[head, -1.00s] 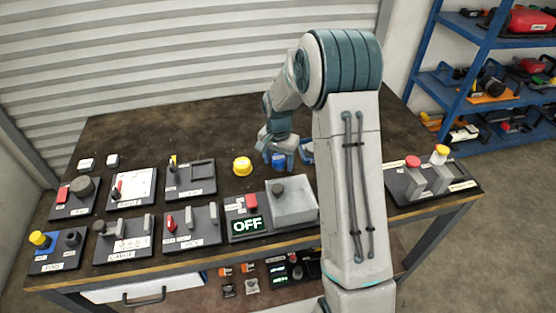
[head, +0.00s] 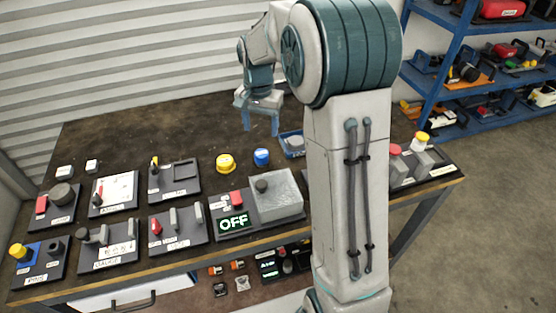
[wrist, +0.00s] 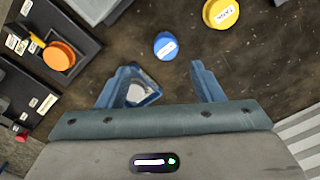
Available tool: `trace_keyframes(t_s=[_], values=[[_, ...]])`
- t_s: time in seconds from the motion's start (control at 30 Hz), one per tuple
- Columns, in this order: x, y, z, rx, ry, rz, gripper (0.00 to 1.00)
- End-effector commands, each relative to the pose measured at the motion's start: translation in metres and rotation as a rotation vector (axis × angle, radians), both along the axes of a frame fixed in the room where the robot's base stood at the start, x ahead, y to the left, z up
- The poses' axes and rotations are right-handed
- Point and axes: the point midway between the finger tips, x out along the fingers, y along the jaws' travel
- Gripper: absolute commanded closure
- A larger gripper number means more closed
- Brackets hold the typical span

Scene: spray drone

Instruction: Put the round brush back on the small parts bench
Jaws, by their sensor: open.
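A short round blue piece (head: 261,157) with a white label stands on the dark bench top (head: 120,140). It also shows in the wrist view (wrist: 165,45), just beyond my fingertips and apart from them. It may be the round brush, but no bristles show and I cannot read its label. My gripper (head: 258,122) is open and empty above the bench. In the wrist view its two blue fingers (wrist: 160,72) are spread wide, with nothing between them but bench and part of a blue tray (wrist: 150,98) lower down.
A yellow round cap (head: 225,163) stands left of the blue piece. The blue tray, with a grey piece in it, lies to its right. Several labelled dark panels and a grey box (head: 277,196) fill the front. The back left of the bench is clear. Blue shelves (head: 440,85) stand right.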

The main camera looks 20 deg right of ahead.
Motion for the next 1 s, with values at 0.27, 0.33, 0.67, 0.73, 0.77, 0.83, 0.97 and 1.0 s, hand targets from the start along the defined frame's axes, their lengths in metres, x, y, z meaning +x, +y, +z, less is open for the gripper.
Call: trace_keyframes(t_s=[0.27,0.33,0.67,0.73,0.77,0.83,0.97,1.0], values=[[-0.094,0.001,0.046,-0.023,-0.081,0.22,0.4],[-0.119,0.001,0.051,-0.03,-0.102,0.28,0.4],[-0.225,0.0,0.048,-0.061,-0.185,0.526,0.4],[-0.238,0.001,0.045,-0.065,-0.195,0.558,0.4],[-0.242,0.001,0.043,-0.066,-0.199,0.569,0.4],[-0.249,0.002,0.041,-0.068,-0.204,0.587,0.4],[-0.254,0.002,0.039,-0.07,-0.207,0.601,0.4],[-0.254,0.002,0.039,-0.07,-0.207,0.601,0.4]])
